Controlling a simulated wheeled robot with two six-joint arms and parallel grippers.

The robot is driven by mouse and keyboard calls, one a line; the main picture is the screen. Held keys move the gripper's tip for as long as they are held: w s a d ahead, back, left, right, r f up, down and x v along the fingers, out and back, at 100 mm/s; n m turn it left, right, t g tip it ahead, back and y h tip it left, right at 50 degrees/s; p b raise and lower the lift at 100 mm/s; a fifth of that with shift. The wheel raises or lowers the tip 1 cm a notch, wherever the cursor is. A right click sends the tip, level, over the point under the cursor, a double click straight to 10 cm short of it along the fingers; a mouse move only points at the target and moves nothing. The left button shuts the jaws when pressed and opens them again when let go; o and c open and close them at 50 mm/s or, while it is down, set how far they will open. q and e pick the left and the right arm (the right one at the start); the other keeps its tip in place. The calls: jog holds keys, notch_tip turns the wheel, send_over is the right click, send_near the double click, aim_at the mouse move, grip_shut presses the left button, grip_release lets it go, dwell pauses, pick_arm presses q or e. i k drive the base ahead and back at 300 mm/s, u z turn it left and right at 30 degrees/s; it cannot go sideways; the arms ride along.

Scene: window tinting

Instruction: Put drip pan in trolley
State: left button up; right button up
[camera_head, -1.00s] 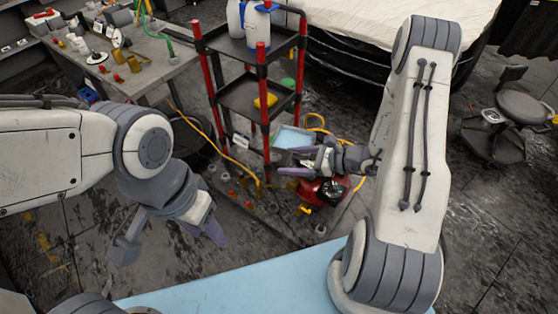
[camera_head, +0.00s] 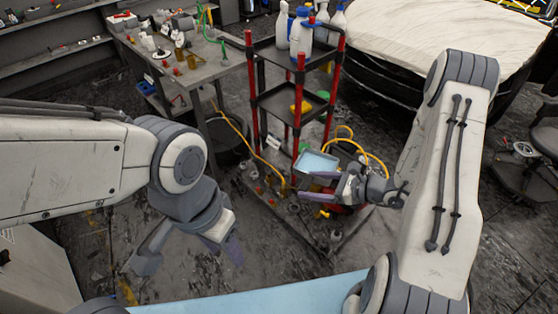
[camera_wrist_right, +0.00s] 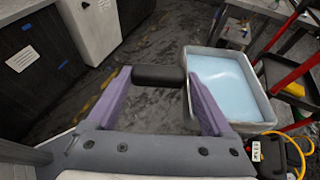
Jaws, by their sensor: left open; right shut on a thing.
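The drip pan (camera_head: 317,162) is a grey-white rectangular tray with a light blue inside. It appears held off the floor beside the trolley's front right post. In the right wrist view the pan (camera_wrist_right: 225,72) is right of my fingers, against the right one. My right gripper (camera_head: 328,187) is shut on a short black bar (camera_wrist_right: 158,75), seemingly the pan's handle; the join is unclear. The trolley (camera_head: 296,62) has red and black posts and dark shelves. Its middle shelf (camera_head: 285,103) holds a yellow object. My left gripper (camera_head: 192,256) is open and empty, away at the left.
White bottles (camera_head: 301,33) crowd the trolley's top shelf. A cluttered workbench (camera_head: 206,75) stands to its left. Small items and a yellow hose (camera_head: 372,162) lie around the trolley's base. A covered car (camera_head: 420,40) is behind right. A light blue surface (camera_head: 265,298) is in front.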

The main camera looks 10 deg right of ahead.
aim_at(277, 158)
jog(key=u, duration=0.85)
jog(key=i, duration=1.05)
jog(key=u, duration=0.85)
jog(key=i, duration=1.4)
jog(key=z, duration=0.95)
jog(key=i, duration=0.9)
jog(key=z, duration=1.1)
jog(key=i, duration=0.2)
jog(key=z, duration=0.15)
